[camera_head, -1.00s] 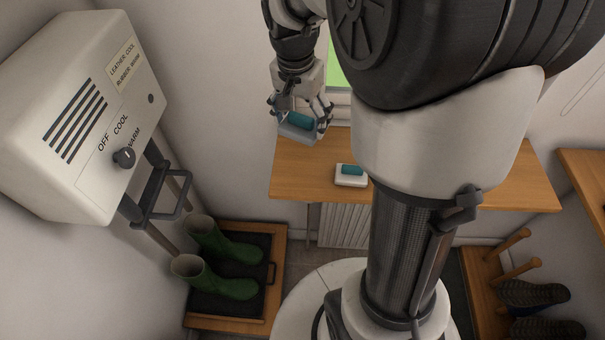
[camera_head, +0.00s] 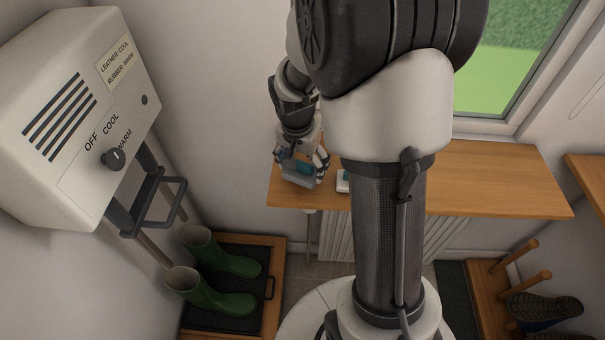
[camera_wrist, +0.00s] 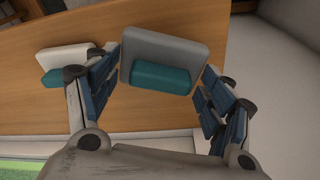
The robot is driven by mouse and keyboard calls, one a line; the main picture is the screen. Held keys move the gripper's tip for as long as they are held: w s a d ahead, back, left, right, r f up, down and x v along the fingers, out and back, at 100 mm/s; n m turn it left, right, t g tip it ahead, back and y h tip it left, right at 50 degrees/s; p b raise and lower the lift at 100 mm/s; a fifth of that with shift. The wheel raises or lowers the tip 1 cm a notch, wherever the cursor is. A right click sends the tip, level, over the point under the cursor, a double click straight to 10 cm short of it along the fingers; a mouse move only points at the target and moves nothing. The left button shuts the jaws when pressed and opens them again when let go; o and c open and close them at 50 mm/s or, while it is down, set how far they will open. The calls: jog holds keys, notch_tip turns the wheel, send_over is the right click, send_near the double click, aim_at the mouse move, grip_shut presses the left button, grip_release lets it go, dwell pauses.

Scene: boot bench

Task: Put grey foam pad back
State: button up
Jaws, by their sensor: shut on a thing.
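The grey foam pad (camera_wrist: 166,47) has a teal grip block (camera_wrist: 162,78) on it. My gripper (camera_wrist: 160,82) is shut on the pad, with one blue-padded finger on each side in the wrist view. In the head view the pad (camera_head: 299,182) shows below my gripper (camera_head: 302,166), over the left end of the wooden bench top (camera_head: 460,175). I cannot tell whether the pad touches the wood. A white pad (camera_wrist: 68,50) with a teal block lies on the bench beside it; in the head view my arm partly hides this white pad (camera_head: 343,182).
A white dryer box (camera_head: 75,115) with a knob stands at the left. Green boots (camera_head: 215,275) stand on a dark tray (camera_head: 245,312) below. A rack (camera_head: 500,285) with pegs and dark footwear is at the lower right. The bench's right part is clear.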

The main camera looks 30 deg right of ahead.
aim_at(303, 173)
notch_tip(303, 173, down, 4)
jog(key=shift+r+b, duration=0.2)
jog(key=shift+b, duration=0.25)
jog(key=shift+c, duration=0.4)
jog(key=shift+r, duration=0.1)
jog(key=o, duration=1.1)
notch_tip(303, 173, up, 12)
jog(key=s+a+p, duration=0.1)
jog(key=a+p, duration=0.1)
jog(key=p, duration=0.2)
jog(key=s+a+r+n+t, duration=0.1)
jog(key=s+a+r+n, duration=0.2)
jog(key=s, duration=0.3)
jog(key=s+a+r+n+t+y, duration=0.1)
jog(key=s+a+r+n, duration=0.3)
jog(key=s, duration=0.2)
jog(key=s+a+r+n+t, duration=0.1)
jog(key=s+a+r+n, duration=0.2)
jog(key=s, duration=0.3)
jog(key=shift+s+a+r+n+t, duration=0.3)
jog(key=shift+s+r+n, duration=0.1)
jog(key=shift+r+n, duration=0.2)
